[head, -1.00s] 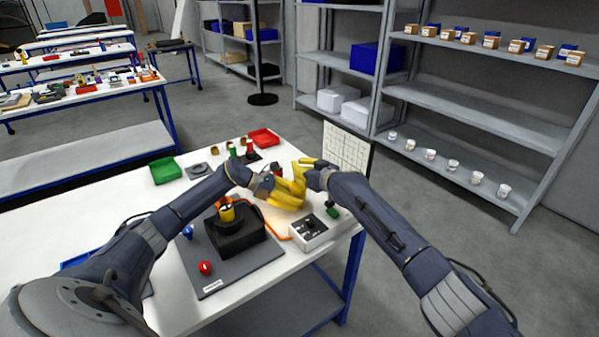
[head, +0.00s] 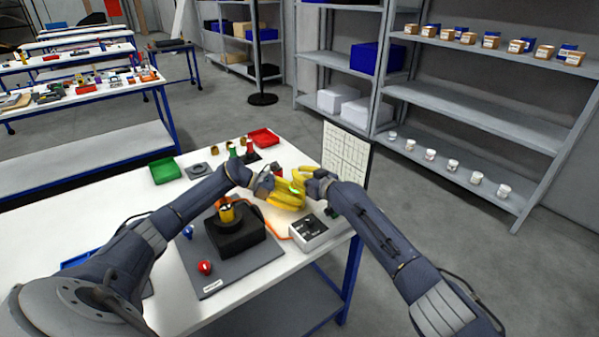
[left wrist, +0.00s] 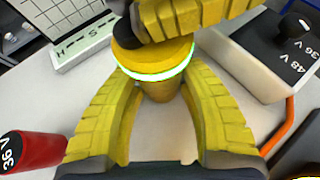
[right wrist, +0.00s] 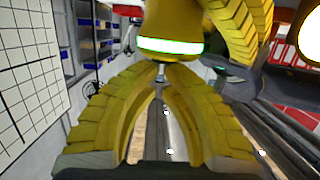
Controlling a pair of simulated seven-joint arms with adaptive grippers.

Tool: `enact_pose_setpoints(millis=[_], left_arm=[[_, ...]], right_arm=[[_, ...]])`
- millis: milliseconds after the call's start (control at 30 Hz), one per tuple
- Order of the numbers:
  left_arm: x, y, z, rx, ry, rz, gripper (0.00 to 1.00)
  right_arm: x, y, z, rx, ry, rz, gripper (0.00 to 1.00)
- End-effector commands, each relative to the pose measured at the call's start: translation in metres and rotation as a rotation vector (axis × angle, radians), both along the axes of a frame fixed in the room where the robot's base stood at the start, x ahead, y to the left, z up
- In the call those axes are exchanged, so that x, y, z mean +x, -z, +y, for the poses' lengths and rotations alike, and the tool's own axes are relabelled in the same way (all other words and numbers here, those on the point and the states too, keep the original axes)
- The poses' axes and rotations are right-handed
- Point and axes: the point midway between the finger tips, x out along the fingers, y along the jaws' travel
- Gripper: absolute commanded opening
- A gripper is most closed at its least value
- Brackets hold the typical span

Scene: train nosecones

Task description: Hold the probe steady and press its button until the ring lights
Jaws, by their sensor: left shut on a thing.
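The probe is a thick yellow cylinder (left wrist: 160,88) with a band around it, the ring (left wrist: 150,73), which glows white-green. My left gripper (head: 279,190) has its yellow fingers on either side of the probe and is shut on it above the table. The ring also glows in the right wrist view (right wrist: 170,46). My right gripper (head: 304,178) is at the probe's other end, and its fingertips (right wrist: 160,72) come together at a small metal stem below the ring. I cannot make out the button clearly, as yellow fingers cover part of the probe.
A white box with dark top (head: 309,232) is joined to an orange cable. A black block (head: 235,238) stands on a grey mat, with a red knob (head: 205,267) beside it. A gridded white board (head: 346,152) stands behind the grippers. Green (head: 165,170) and red trays (head: 263,138) lie farther back.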

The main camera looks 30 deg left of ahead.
Motion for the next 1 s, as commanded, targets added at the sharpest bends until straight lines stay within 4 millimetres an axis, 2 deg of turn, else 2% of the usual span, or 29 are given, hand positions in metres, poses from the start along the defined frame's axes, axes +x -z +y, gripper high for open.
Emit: enact_pose_setpoints(millis=[33,300,567,767,900,1000], left_arm=[[0.0,0.0,0.0,0.0,0.001,0.0,0.25],[0.0,0.0,-0.001,-0.001,0.002,0.0,0.25],[0.0,-0.001,-0.001,-0.003,0.002,-0.002,0.25],[0.0,-0.001,0.0,-0.001,0.0,-0.002,0.25],[0.0,-0.001,0.0,-0.001,0.0,-0.002,0.25],[0.0,-0.001,0.0,0.0,0.0,-0.001,0.25]], right_arm=[[-0.001,0.005,0.0,-0.001,0.0,0.005,0.0],[-0.002,0.011,-0.001,-0.006,0.0,0.007,0.0],[-0.002,0.009,-0.002,-0.009,0.0,0.007,0.0],[-0.001,-0.013,-0.002,-0.006,-0.002,-0.001,0.0],[-0.001,-0.042,-0.001,0.001,-0.002,-0.009,0.0],[-0.005,-0.041,-0.013,0.0,-0.001,-0.005,0.0]])
